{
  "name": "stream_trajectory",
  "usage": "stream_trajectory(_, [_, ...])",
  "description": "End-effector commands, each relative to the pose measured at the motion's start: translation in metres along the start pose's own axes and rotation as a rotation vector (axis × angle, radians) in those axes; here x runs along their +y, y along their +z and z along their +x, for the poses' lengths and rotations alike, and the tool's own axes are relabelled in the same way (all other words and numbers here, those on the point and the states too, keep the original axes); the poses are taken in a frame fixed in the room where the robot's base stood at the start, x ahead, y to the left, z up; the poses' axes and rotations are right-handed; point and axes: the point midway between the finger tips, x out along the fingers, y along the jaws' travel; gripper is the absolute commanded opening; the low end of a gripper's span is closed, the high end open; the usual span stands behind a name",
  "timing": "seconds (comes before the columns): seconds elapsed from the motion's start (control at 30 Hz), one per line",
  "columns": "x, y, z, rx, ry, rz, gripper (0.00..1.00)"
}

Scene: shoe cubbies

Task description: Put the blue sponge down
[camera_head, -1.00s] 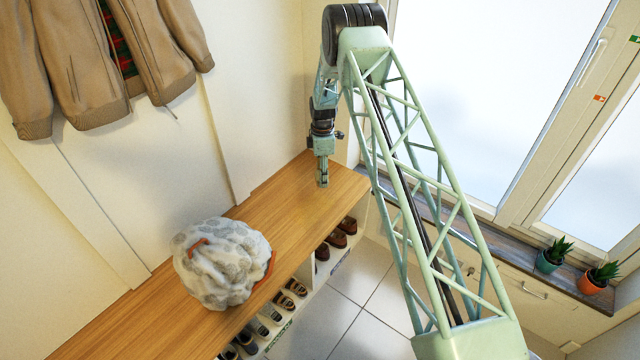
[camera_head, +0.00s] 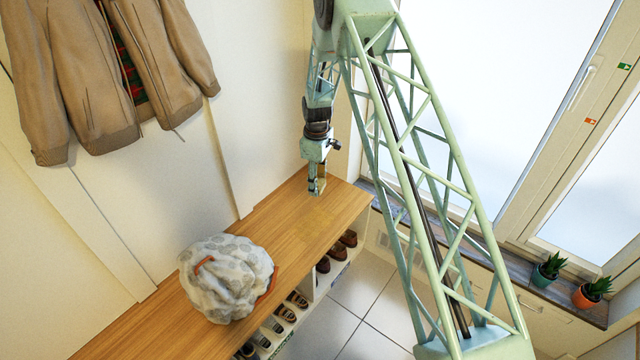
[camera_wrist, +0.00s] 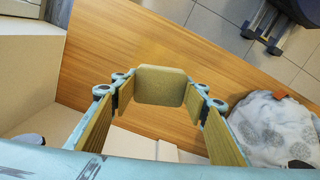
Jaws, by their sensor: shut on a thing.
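My gripper (camera_head: 317,186) points down over the far end of the wooden bench top (camera_head: 265,235), near the wall. In the wrist view my gripper (camera_wrist: 160,90) is shut on a small block with rounded corners, the sponge (camera_wrist: 161,84). It looks tan or olive here, not blue. The fingers press its left and right sides. The wooden bench top (camera_wrist: 225,65) lies behind it. I cannot tell whether the sponge touches the wood or hangs just above it.
A grey-white patterned bag (camera_head: 222,280) with orange trim sits on the bench; it shows at the right in the wrist view (camera_wrist: 275,130). Shoes (camera_head: 325,263) fill the cubbies below. A tan jacket (camera_head: 95,75) hangs on the wall. The bench between bag and gripper is clear.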

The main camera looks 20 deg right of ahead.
Motion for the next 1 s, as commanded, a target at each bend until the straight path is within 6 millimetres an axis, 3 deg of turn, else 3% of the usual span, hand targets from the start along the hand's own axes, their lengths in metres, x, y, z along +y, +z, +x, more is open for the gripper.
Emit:
stream_trajectory(0.03, [-0.009,0.002,-0.018,0.0,0.0,0.038,0.3])
stream_trajectory(0.1, [-0.022,0.004,-0.034,0.0,0.0,0.102,0.3])
stream_trajectory(0.7, [-0.136,0.039,-0.168,0.0,0.0,0.642,0.3])
stream_trajectory(1.0, [-0.18,0.058,-0.212,0.0,0.0,0.845,0.3])
